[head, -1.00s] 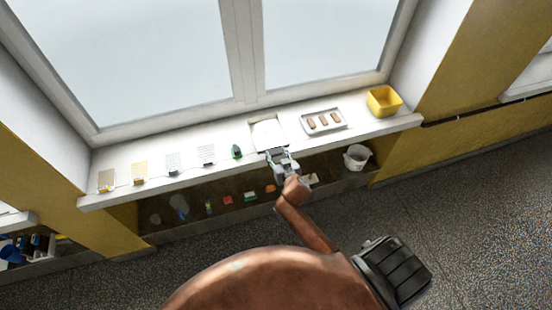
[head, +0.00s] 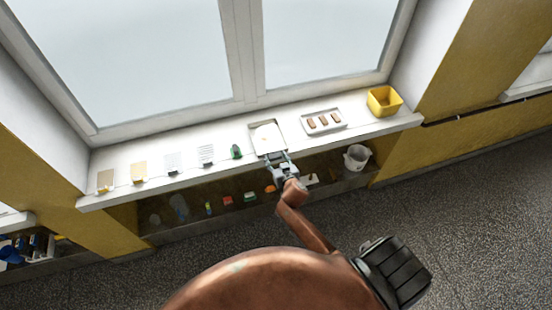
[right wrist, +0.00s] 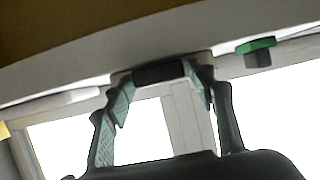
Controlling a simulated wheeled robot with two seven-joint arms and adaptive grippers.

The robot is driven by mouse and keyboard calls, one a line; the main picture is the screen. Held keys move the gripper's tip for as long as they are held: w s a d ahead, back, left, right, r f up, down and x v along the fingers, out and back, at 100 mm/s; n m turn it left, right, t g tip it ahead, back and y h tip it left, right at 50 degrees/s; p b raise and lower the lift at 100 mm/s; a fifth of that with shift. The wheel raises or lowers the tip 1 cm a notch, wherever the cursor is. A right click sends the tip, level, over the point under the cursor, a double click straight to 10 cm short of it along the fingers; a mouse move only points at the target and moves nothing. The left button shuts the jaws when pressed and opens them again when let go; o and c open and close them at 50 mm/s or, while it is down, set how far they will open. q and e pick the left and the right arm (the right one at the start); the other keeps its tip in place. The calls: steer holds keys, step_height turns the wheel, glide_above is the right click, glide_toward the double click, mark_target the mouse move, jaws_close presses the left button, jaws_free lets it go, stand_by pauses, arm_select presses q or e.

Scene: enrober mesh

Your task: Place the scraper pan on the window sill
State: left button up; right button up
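The scraper pan, a shallow white pan (head: 268,139), lies on the white window sill (head: 225,165), right of the middle, with its near edge close to the sill's front edge. My right gripper (head: 276,157) is just in front of the pan. In the right wrist view its fingers (right wrist: 160,88) are spread apart, with a dark block (right wrist: 160,73), probably the pan's handle, at or just beyond the tips. My left gripper is not in view.
Right of the pan are a tray with brown bars (head: 343,124) and a yellow bin (head: 383,101). To its left are a green-topped item (head: 236,152) and several mesh pieces (head: 206,154). A lower shelf holds small items and a white bucket (head: 356,157).

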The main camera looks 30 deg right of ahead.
steer(key=shift+o, duration=0.8)
steer(key=shift+r, duration=0.15)
steer(key=v, duration=1.2)
steer(key=s+a+f+n+g+y, duration=0.15)
steer(key=s+f, duration=0.35)
steer(key=f, duration=0.7)
steer(key=s+f+g, duration=0.3)
steer(key=s+f, duration=0.3)
steer(key=f, duration=0.6)
steer(key=s+f+n+g+y, duration=0.15)
steer(key=s+f, duration=0.35)
steer(key=f, duration=0.7)
steer(key=s+f+g, duration=0.2)
steer(key=s+f, duration=0.3)
steer(key=s, duration=0.5)
steer(key=s+f+g, duration=0.2)
steer(key=s+f, duration=0.4)
steer(key=s, duration=0.4)
steer(key=s+f+n+g, duration=0.1)
steer(key=s+f, duration=0.4)
steer(key=s, duration=0.6)
steer(key=shift+f+g+p, duration=0.2)
steer(key=shift+g+p, duration=0.15)
steer(key=shift+g, duration=0.15)
